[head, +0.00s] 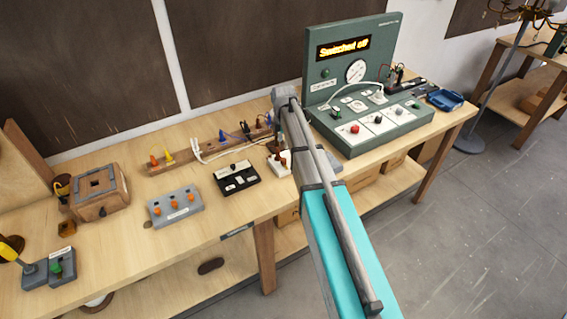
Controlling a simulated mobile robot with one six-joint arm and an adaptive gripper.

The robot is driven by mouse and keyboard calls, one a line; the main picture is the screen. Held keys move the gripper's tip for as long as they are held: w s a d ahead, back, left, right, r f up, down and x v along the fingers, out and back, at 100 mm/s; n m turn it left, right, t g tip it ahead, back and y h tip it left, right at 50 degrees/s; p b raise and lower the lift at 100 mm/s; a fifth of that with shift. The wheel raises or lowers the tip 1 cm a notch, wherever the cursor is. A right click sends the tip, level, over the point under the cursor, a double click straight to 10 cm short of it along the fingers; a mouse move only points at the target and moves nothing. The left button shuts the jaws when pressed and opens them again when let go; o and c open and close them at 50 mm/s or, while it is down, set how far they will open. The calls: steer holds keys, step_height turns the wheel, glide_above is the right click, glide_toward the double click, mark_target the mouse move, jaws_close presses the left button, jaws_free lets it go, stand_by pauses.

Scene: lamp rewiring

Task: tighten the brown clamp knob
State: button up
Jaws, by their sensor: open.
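A wooden clamp-like block (99,192) with a square dark frame on top sits at the left of the workbench. A small brown piece (67,228) lies at its front left corner; it is too small to tell whether this is the clamp knob. My arm reaches up from the lower right across the middle of the bench, well to the right of the block. My gripper cannot be made out; the arm hides the part of the bench behind it.
A grey box with orange knobs (175,207) and a black switch box (236,177) stand mid-bench. A wooden rail (209,148) holds coloured cones. A green test panel (372,127) reading "Switched off" stands right. A grey block with a green knob (62,268) is front left.

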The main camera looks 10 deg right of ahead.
mark_target(284, 159)
steer(key=shift+f+b, duration=4.3)
steer(key=shift+f, duration=0.3)
jaws_close()
